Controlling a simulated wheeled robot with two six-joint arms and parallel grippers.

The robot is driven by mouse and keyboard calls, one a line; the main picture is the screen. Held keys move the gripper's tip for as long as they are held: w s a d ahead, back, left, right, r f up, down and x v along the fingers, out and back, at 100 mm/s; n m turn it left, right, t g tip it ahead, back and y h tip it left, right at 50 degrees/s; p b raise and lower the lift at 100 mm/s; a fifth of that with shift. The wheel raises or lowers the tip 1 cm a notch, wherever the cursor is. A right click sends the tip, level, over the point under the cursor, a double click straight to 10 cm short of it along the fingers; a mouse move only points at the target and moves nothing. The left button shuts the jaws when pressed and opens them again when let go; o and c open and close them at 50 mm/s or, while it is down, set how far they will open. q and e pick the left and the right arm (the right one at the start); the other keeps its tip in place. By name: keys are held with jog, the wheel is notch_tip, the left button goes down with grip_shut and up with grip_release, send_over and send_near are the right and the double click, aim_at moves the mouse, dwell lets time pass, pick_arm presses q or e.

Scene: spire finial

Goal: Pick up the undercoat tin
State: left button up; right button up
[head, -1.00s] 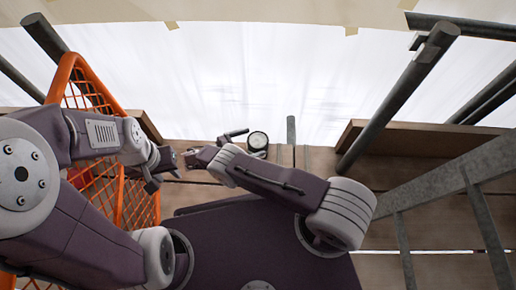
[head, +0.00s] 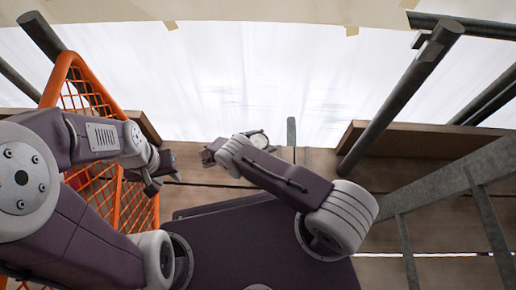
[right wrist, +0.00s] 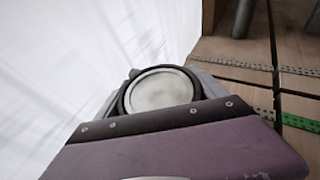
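The undercoat tin shows as a round pale lid with a dark rim (head: 259,140) in the head view, at the far edge of the planks, partly hidden by my right wrist. It also shows in the right wrist view (right wrist: 160,91), just beyond the purple gripper body. Grey fingers of my right gripper (right wrist: 160,84) show to its left and right, spread about its width. Firm contact with the tin cannot be made out. My left gripper (head: 160,176) is at the left near the orange mesh, away from the tin; its fingers are too small to read.
An orange mesh barrier (head: 137,205) stands at the left. Grey metal poles (head: 400,95) and a grey ladder-like frame (head: 440,190) stand at the right. Wooden planks (head: 310,165) form the deck, with white sheeting (head: 270,75) beyond. Perforated strips (right wrist: 240,103) lie on the planks.

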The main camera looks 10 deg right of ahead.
jog(key=c, duration=0.7)
jog(key=shift+r, duration=0.25)
notch_tip(320, 180, up, 4)
jog(key=p, duration=0.4)
jog(key=shift+r, duration=0.25)
jog(key=p, duration=0.1)
jog(key=s+r+p, duration=0.1)
jog(key=shift+s+r+p, duration=0.15)
jog(key=shift+s+p, duration=0.1)
jog(key=shift+p, duration=0.05)
jog(key=s+r+p, duration=0.4)
jog(key=s+p, duration=0.4)
jog(key=s, duration=0.2)
jog(key=shift+r, duration=0.35)
